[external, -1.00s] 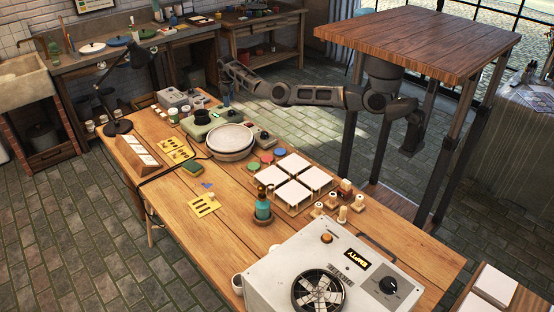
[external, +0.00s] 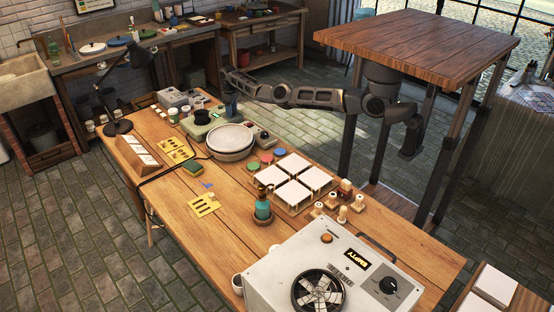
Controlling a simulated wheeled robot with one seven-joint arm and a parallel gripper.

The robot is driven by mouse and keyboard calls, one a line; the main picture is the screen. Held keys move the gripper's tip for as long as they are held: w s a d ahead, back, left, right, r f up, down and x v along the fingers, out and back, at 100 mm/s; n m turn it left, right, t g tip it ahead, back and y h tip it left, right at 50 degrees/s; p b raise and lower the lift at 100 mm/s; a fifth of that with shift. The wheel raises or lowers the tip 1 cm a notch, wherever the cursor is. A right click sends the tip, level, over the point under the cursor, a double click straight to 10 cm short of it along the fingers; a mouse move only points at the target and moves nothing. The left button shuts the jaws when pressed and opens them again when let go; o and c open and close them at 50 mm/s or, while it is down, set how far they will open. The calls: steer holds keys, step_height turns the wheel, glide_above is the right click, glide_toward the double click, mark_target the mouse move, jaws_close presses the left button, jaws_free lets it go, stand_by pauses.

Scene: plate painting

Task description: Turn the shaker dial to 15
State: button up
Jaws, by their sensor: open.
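A small green device with a black round top (external: 201,117) stands at the far end of the workbench and looks like the shaker. Its dial is too small to make out, and so is any reading on it. My gripper (external: 232,116) points down just right of this device, behind the round banding wheel. It is open, and no object shows between its fingers. At this size I cannot tell whether the fingers are around or touching anything.
The pale round wheel (external: 231,140) stands close in front of my gripper. A grey box (external: 175,98) is behind the green device.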

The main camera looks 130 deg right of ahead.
steer(key=c, duration=1)
steer(key=shift+c, duration=0.2)
